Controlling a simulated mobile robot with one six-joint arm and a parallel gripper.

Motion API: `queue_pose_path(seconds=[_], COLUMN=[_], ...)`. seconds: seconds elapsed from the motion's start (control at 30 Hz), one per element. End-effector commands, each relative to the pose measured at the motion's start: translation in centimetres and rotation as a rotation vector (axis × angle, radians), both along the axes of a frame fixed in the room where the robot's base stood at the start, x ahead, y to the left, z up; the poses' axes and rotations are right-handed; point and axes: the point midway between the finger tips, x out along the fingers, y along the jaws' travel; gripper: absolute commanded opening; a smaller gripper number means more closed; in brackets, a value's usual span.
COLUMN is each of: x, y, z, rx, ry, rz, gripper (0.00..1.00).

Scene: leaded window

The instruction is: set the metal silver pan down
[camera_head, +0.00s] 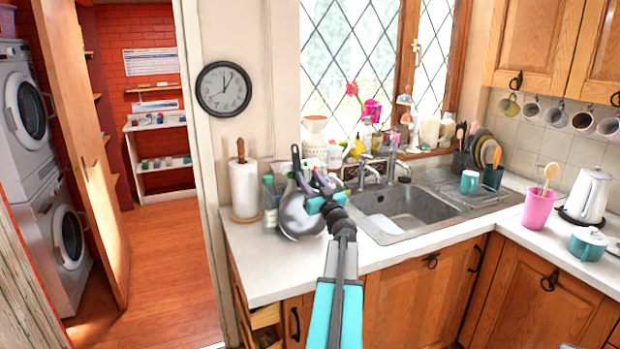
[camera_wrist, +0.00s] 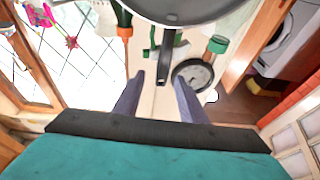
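The metal silver pan (camera_head: 297,217) is at the left part of the counter, left of the sink, tilted with its dark handle upward. I cannot tell whether its underside rests on the counter. My gripper (camera_head: 310,180) is close beside it, partly covering it. In the wrist view the pan (camera_wrist: 176,10) is at the top edge, mostly cut off, and its dark handle (camera_wrist: 167,55) points down toward my gripper (camera_wrist: 159,76). The two fingers stand apart, with the handle's end near the gap between the tips and a visible space beside it.
The counter (camera_head: 262,272) is bare in front of the pan. A paper towel roll (camera_head: 245,188) and bottles (camera_head: 269,205) stand close at its left and behind. The sink (camera_head: 400,205) is to the right. A teal mug (camera_head: 469,182) and pink cup (camera_head: 537,208) stand farther right.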

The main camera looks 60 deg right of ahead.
Motion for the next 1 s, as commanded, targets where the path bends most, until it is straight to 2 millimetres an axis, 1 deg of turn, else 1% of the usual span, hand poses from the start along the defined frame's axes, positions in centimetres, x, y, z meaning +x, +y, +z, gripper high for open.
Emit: queue_pose_path(seconds=[0.03, 0.7, 1.0], x=[-0.6, -6.8, -8.8], y=[0.5, 4.7, 6.0], z=[-0.5, -2.8, -3.4], rx=[-0.001, 0.0, -0.001], ry=[0.0, 0.0, 0.0], rz=[-0.001, -0.002, -0.001], gripper=[0.38, 0.38, 0.38])
